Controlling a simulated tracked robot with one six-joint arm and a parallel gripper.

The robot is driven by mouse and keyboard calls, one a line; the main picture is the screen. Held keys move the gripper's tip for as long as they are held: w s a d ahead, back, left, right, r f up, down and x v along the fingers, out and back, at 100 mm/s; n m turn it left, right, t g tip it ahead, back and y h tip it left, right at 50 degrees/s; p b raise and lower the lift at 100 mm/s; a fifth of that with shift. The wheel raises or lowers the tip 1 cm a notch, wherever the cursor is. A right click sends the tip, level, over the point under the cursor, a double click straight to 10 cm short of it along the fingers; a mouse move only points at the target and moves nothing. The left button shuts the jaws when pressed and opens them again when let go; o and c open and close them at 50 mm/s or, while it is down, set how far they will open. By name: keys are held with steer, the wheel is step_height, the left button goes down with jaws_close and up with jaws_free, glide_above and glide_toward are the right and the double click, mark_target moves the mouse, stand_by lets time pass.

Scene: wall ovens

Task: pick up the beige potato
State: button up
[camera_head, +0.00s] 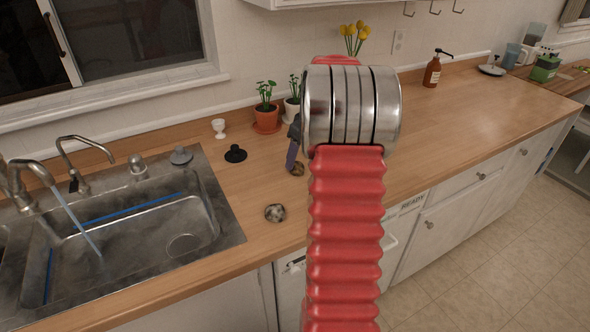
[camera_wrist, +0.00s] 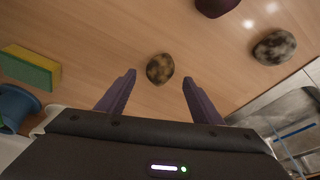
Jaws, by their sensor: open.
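A small mottled brown-beige lump, which looks like the beige potato (camera_wrist: 160,69), lies on the wooden counter. In the wrist view it sits centred between and slightly beyond my fingertips, with bare counter around it. In the head view the potato (camera_head: 298,169) shows partly, right by the fingertips. My gripper (camera_head: 292,157) is open, pointing down at the counter, with its purple fingers on either side of the potato's line; it also shows in the wrist view (camera_wrist: 158,78). Nothing is held. The red arm hides part of the counter in the head view.
A grey-black mottled lump (camera_head: 274,212) lies nearer the counter's front edge. A black object (camera_head: 235,153) stands near the sink (camera_head: 180,225). Potted plants (camera_head: 265,110) stand at the back. A yellow-green sponge (camera_wrist: 30,67) and a blue object (camera_wrist: 14,105) lie left in the wrist view.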

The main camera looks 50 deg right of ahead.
mark_target(297, 164)
steer(key=shift+x, duration=2)
steer(key=shift+s, duration=0.15)
steer(key=shift+c, duration=0.3)
steer(key=c, duration=1.1)
steer(key=shift+r, duration=0.1)
step_height(297, 164, up, 10)
